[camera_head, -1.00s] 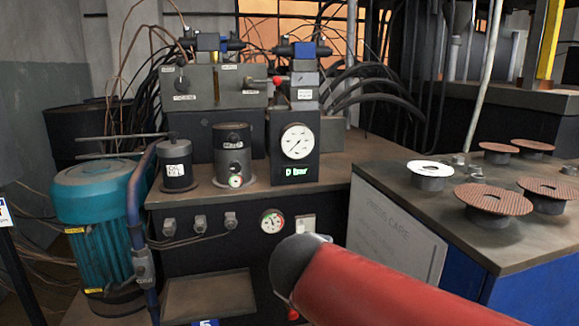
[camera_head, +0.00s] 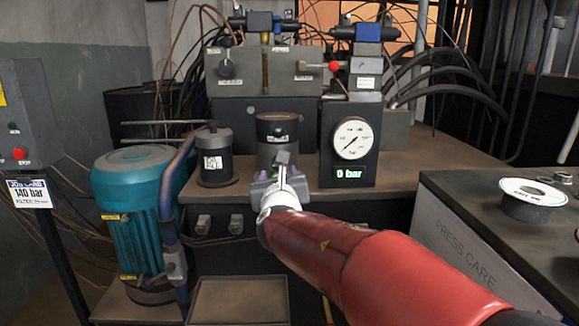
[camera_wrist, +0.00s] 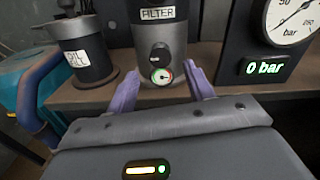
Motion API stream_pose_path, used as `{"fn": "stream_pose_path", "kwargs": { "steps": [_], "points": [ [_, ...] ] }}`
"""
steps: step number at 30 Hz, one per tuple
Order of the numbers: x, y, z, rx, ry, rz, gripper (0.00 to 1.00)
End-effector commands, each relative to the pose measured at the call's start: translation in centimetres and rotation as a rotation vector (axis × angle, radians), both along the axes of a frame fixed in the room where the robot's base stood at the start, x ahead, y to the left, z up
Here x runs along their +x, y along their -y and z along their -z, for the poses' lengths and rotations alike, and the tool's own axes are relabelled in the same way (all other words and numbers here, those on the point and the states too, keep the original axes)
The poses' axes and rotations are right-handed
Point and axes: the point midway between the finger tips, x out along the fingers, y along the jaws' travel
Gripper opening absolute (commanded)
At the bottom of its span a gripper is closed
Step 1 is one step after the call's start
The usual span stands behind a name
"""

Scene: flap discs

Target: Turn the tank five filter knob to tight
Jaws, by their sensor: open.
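The dark filter canister (camera_head: 279,128) stands on the hydraulic tank's top. In the wrist view it carries a white FILTER label (camera_wrist: 158,13). A round black knob (camera_wrist: 160,50) sits on its front, and a small red-and-green dial (camera_wrist: 162,76) sits below the knob. My gripper (camera_head: 281,172) is in front of the canister and hides its lower part in the head view. In the wrist view the two purple fingers of my gripper (camera_wrist: 162,86) are spread apart and empty, below the knob and either side of the dial. The knob's setting is too small to read.
The oil-fill canister (camera_head: 213,158) stands left of the filter. A large gauge with a 0 bar display (camera_head: 350,150) stands close on its right. A teal motor (camera_head: 137,210) is at left. A bench with a white-topped disc (camera_head: 530,195) is at right.

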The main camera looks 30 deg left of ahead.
Motion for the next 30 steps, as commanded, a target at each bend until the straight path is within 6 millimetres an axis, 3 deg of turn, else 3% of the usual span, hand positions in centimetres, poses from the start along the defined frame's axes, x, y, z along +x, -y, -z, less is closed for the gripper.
{"fn": "stream_pose_path", "kwargs": {
  "steps": [9, 20, 30],
  "points": [
    [4.0, -2.1, -0.1, 0.001, -0.002, 0.002, 0.52],
    [4.6, -2.4, 0.0, 0.003, -0.003, 0.002, 0.52],
    [4.6, -2.4, 0.0, 0.003, -0.003, 0.002, 0.09]
  ]
}}
